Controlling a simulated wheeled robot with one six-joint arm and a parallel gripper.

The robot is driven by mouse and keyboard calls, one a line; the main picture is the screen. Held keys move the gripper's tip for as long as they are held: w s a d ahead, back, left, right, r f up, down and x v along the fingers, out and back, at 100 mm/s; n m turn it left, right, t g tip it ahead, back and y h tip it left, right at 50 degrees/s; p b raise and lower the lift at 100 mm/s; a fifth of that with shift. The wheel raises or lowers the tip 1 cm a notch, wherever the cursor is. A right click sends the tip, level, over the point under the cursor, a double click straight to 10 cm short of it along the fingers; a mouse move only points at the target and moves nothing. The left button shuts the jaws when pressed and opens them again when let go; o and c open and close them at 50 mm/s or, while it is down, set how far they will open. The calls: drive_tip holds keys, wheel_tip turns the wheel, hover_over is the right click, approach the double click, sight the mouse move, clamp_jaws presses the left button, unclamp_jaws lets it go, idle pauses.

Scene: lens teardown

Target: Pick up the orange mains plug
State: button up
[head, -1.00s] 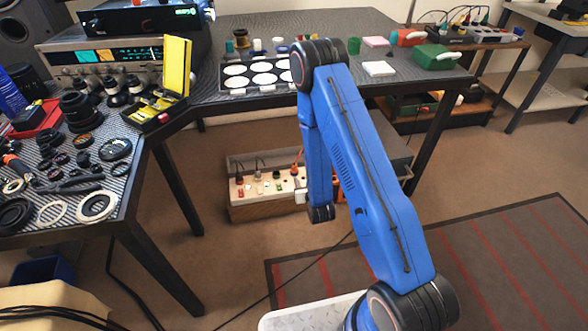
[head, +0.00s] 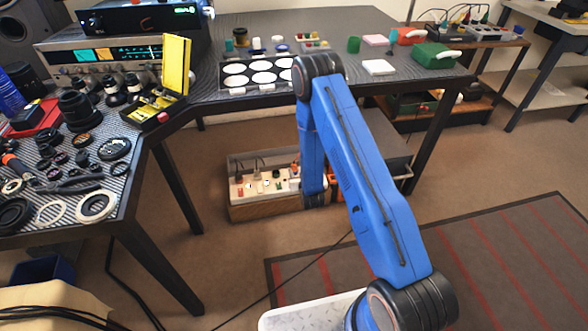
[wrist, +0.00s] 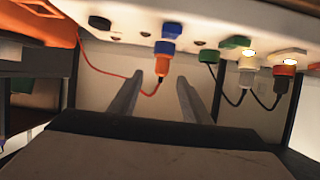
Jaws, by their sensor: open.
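In the wrist view the orange mains plug (wrist: 163,66) sits below a blue collar (wrist: 165,47) at the edge of a pale socket strip. A red-orange lead runs from its lower end off to the left. My gripper (wrist: 160,82) is open, its two fingers spread with the plug seen between their tips. No contact with either finger shows, and the depth between them is hard to judge. In the head view my blue arm reaches down to the socket strip (head: 248,187) under the table and hides my gripper.
In the wrist view a green plug (wrist: 208,56), a white plug (wrist: 246,72) and a red plug (wrist: 284,71) are to the right. An orange box (wrist: 38,22) is upper left. In the head view, table legs (head: 177,188) stand near the strip's wooden crate (head: 262,208).

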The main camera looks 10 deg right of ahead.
sight(295, 166)
drive_tip(key=shift+x, duration=2.9)
drive_tip(key=shift+a, duration=0.15)
clamp_jaws()
